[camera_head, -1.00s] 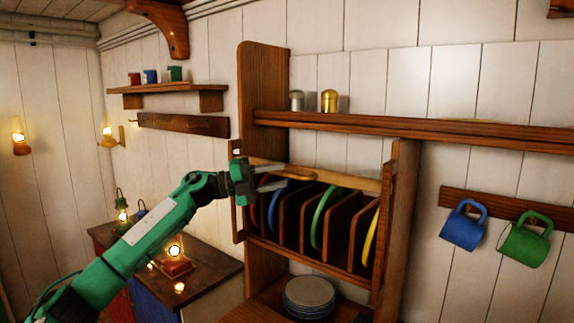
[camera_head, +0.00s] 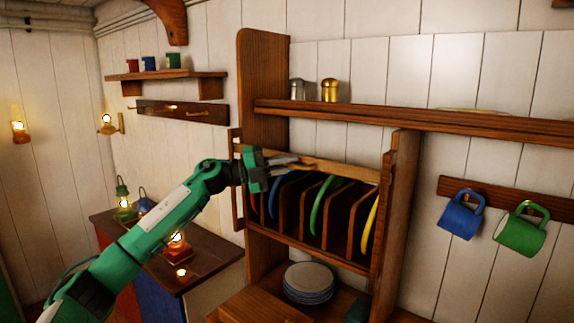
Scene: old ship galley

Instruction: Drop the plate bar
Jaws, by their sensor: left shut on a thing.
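The plate bar (camera_head: 345,170) is a pale wooden bar running across the upper front of the wooden plate rack (camera_head: 309,255). Colored plates stand upright behind it in slots: a blue plate (camera_head: 274,198), a green plate (camera_head: 318,205) and a yellow plate (camera_head: 369,228). A red plate edge shows at the far left slot, mostly hidden. My left gripper (camera_head: 288,162) reaches in from the left and is shut on the plate bar near its left end. The bar still lies across the rack's top front. My right gripper is not in view.
A shelf (camera_head: 400,118) with two shakers runs above the rack. Stacked grey plates (camera_head: 309,281) sit on the counter below. A blue mug (camera_head: 461,214) and a green mug (camera_head: 521,230) hang at right. Lit lanterns stand on the side cabinet (camera_head: 205,265) at left.

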